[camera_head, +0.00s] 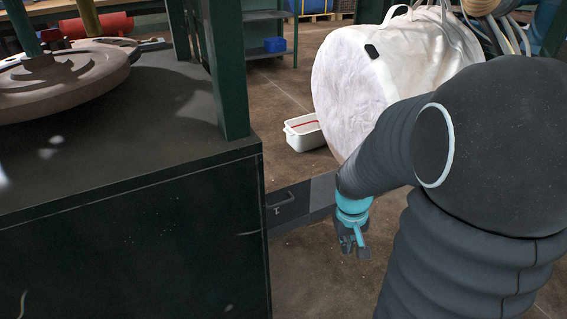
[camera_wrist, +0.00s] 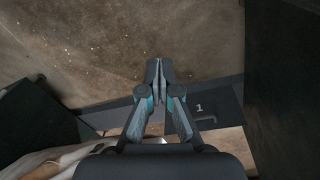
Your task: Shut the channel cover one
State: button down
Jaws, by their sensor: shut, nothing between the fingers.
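Channel cover one is a dark grey panel (camera_wrist: 222,112) marked with a white "1" and fitted with a small bar handle (camera_wrist: 206,119). It lies right of my gripper (camera_wrist: 158,70) in the wrist view. In the head view the panel with its handle (camera_head: 287,203) juts out beside the dark green cabinet, with a lighter grey strip (camera_head: 322,190) to its right. My gripper also shows in the head view (camera_head: 356,248), hanging right of and lower than the handle. Its fingers are together, empty and apart from the handle. My arm hides what lies behind it.
The dark green cabinet (camera_head: 140,245) with a round wheel (camera_head: 60,80) on top fills the left. A white bulk bag (camera_head: 375,75) hangs behind my arm. A white bin (camera_head: 304,133) stands on the floor. Bare floor (camera_head: 310,262) lies left of my gripper.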

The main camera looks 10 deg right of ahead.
jog(key=w+d+f+n+t+b, duration=0.1)
jog(key=w+d+f+n, duration=0.2)
jog(key=f, duration=0.6)
jog(key=w+d+f+n+t, duration=0.1)
jog(key=w+d+f, duration=0.3)
jog(key=w+f, duration=0.3)
jog(key=n+t+y+b, duration=0.1)
jog(key=n+t+y, duration=0.5)
jog(key=n+t, duration=1.05)
send_near(297, 184)
jog(key=shift+n+g, duration=0.65)
jog(key=shift+g, duration=0.2)
jog(key=x, duration=0.3)
jog(key=r+b+x, duration=0.1)
jog(key=x, duration=0.2)
jog(key=shift+w+a+r, duration=0.1)
jog(key=shift+w+r, duration=0.05)
jog(key=shift+w, duration=0.4)
jog(key=shift+w+a+r, duration=0.1)
